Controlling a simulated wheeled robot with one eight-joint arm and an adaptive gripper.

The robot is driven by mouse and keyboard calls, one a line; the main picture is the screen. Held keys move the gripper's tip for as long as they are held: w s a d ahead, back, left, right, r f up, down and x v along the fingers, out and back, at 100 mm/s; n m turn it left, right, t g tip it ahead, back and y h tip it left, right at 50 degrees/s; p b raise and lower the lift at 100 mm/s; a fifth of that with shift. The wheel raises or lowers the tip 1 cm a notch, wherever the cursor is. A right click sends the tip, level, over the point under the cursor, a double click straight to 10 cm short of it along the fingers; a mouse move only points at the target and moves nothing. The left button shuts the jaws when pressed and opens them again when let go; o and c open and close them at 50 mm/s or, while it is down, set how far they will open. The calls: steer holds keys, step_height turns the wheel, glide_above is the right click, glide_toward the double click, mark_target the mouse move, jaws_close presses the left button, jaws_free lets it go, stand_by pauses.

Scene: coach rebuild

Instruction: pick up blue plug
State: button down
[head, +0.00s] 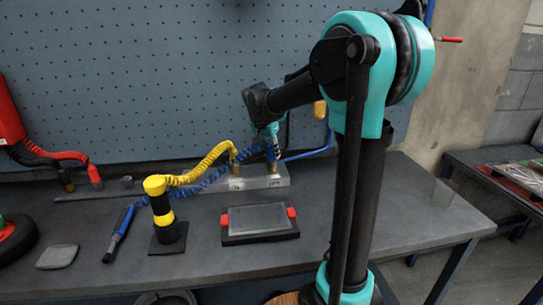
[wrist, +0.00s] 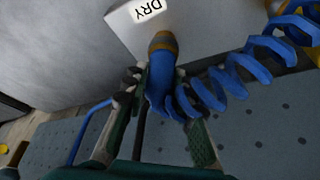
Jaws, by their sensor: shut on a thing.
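The blue plug (wrist: 158,88) stands between the two fingers of my gripper (wrist: 165,100) in the wrist view. The fingers are shut on it. Its brass-coloured end (wrist: 163,44) meets the pale metal block marked DRY (wrist: 120,24), and I see no gap there. A coiled blue hose (wrist: 215,92) runs from the plug to the right. In the head view my gripper (head: 268,130) is above the right part of the metal block (head: 210,184), and the plug (head: 272,151) shows just below it. The fingertips are too small there to make out.
A yellow coiled hose (head: 205,163) joins the block left of the plug. A yellow-and-black post (head: 160,210) and a flat tray with red ends (head: 258,219) stand in front. A blue-handled tool (head: 120,230) lies left. The pegboard (head: 180,70) rises behind.

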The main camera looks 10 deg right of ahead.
steer(key=shift+r, duration=0.1)
step_height(320, 180, up, 25)
steer(key=shift+f, duration=0.2)
stand_by(1.1)
